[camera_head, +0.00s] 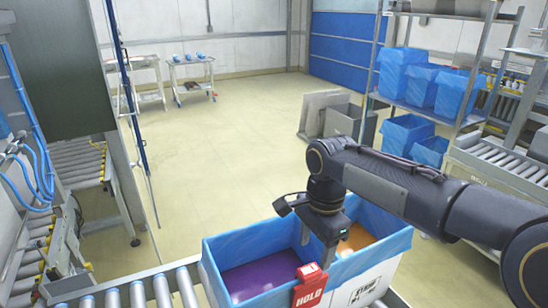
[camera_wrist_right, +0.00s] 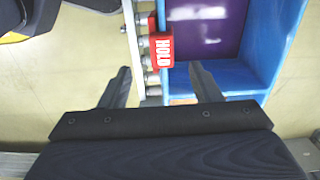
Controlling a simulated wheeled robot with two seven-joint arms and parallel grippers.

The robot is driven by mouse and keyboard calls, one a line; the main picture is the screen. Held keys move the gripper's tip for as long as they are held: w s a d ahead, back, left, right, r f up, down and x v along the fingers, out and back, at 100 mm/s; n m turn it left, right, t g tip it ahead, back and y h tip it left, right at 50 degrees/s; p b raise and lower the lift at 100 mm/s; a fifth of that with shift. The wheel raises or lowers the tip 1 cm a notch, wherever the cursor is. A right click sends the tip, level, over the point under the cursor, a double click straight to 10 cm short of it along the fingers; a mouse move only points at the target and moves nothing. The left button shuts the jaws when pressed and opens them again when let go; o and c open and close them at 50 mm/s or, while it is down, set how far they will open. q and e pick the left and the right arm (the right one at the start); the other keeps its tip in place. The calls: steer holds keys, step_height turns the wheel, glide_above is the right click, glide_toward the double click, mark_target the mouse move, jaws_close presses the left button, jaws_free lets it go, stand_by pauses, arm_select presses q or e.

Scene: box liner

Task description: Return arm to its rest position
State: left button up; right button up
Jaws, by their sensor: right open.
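My right gripper (camera_head: 305,235) hangs over the near rim of the lined box, with the arm coming in from the right. In the right wrist view its two fingers (camera_wrist_right: 160,75) are spread apart with nothing held between them. A red HOLD tag (camera_head: 309,287) sits on the box's near rim, just below the gripper; it also shows in the right wrist view (camera_wrist_right: 163,48), beyond the fingertips. The white box (camera_head: 365,288) has a blue liner (camera_head: 290,241), with a purple area (camera_head: 260,274) on the left and an orange area (camera_head: 355,239) on the right. My left gripper is not seen.
The box stands on a roller conveyor (camera_head: 137,294). A rack (camera_head: 400,103) with several blue-lined bins stands at the back right. Grey panels (camera_head: 340,118) stand on the floor beside it. The floor (camera_head: 215,150) beyond the box is clear.

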steer(key=s+d+n+t+y, duration=0.25)
steer(key=s+d+n, duration=0.35)
steer(key=s, duration=0.4)
steer(key=s+d+f+n+t, duration=0.1)
steer(key=s+f+n+t, duration=0.2)
steer(key=s, duration=0.7)
step_height(320, 180, down, 3)
steer(key=n, duration=0.2)
steer(key=shift+d+r+n, duration=0.15)
steer(key=shift+d+n, duration=0.15)
steer(key=shift+d, duration=0.1)
